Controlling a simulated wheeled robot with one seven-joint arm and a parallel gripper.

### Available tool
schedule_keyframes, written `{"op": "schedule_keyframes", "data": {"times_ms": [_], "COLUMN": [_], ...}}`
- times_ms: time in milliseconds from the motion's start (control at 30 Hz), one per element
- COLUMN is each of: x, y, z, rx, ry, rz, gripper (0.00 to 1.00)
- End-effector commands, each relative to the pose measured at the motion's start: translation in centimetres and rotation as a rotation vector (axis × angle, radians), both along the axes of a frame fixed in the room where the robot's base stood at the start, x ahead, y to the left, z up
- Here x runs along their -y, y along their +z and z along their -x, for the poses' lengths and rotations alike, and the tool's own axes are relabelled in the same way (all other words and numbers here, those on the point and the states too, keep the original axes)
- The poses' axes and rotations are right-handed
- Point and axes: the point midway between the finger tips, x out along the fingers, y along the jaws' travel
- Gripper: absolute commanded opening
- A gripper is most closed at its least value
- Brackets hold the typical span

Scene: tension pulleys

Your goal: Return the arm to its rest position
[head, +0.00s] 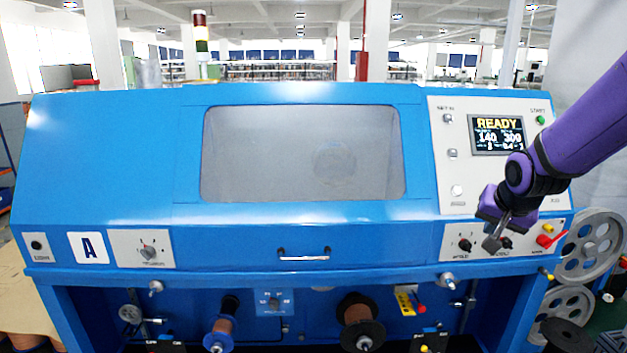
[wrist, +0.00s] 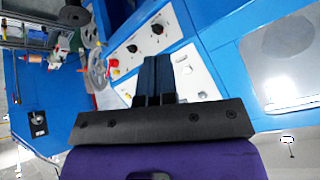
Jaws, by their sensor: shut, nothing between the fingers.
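My gripper (head: 493,243) is at the right of the head view, in front of the machine's lower right control panel. My purple arm reaches in from the right edge. In the wrist view my gripper (wrist: 158,62) shows its two dark fingers side by side and closed, with nothing between them. Behind the fingers is the white panel with knobs (wrist: 190,75). I cannot tell whether the fingertips touch anything.
The blue machine (head: 100,150) fills the head view, with a closed window cover (head: 300,155) and handle (head: 304,255). A display (head: 498,135) reads READY. Copper spools (head: 360,318) sit below. Grey pulleys (head: 590,245) stand at the right, near my arm.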

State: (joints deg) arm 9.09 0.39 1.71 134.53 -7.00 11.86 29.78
Motion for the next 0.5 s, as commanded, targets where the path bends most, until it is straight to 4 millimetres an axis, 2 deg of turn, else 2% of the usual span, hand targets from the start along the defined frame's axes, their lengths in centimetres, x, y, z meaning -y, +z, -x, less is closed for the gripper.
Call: {"op": "schedule_keyframes", "data": {"times_ms": [33, 200, 500], "x": [-0.5, -2.0, -4.3], "y": [1.5, 4.9, 9.2], "z": [1.2, 5.7, 14.5], "rx": [0.000, -0.030, -0.078], "ry": [0.022, 0.104, 0.260], "rz": [0.013, 0.058, 0.115], "gripper": [0.00, 0.00, 0.00]}}
